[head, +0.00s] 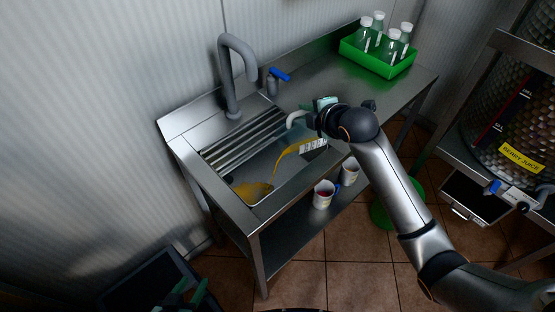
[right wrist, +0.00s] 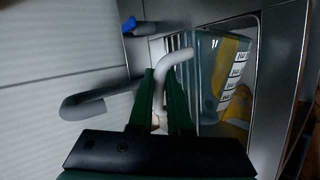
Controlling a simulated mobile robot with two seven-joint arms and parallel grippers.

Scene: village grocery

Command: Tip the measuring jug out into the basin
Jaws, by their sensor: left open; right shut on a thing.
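The measuring jug (head: 313,146) is a clear vessel with white scale labels and a pale handle (head: 296,118). It is tilted over the sink basin (head: 256,203). An orange stream (head: 287,149) runs from it down to an orange puddle (head: 252,190) on the basin floor. My right gripper (right wrist: 162,100) is shut on the jug's handle. The wrist view shows the tilted jug (right wrist: 214,72) beyond the fingers, with orange seen through it; how much is left inside is unclear. My left gripper (head: 190,289) is open and empty at the bottom left, away from the sink.
A grey tap (head: 229,75) and a blue-handled valve (head: 276,78) stand behind the basin. A green crate (head: 378,60) of bottles is at the back right. Two cups (head: 324,194) stand on the lower shelf. A juice barrel (head: 510,100) is at right.

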